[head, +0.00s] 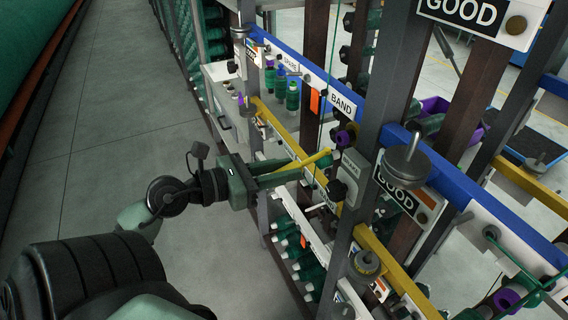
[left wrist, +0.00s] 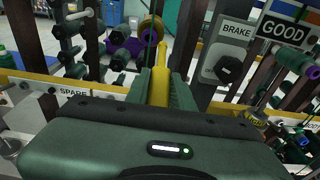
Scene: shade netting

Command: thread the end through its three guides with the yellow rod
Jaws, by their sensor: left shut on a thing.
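My left gripper (head: 298,172) reaches in from the left toward the rack and is shut on the yellow rod (head: 316,159). The rod points away from me, toward the upper right. In the left wrist view the yellow rod (left wrist: 161,75) stands between the green fingers. A thin dark green end of yarn (head: 325,105) hangs down near the rod's tip; I cannot tell whether they touch. A gold, rounded part (left wrist: 150,28) shows beyond the tip in the left wrist view. I cannot make out the three guides clearly. My right gripper is not in view.
A grey BRAKE box (head: 350,175) with a black knob is close right of the rod tip. Blue rails (head: 310,68), yellow rails (head: 272,118) and dark posts surround the work. Green bobbins (head: 292,95) stand on the rack. Open floor (head: 120,110) lies at left.

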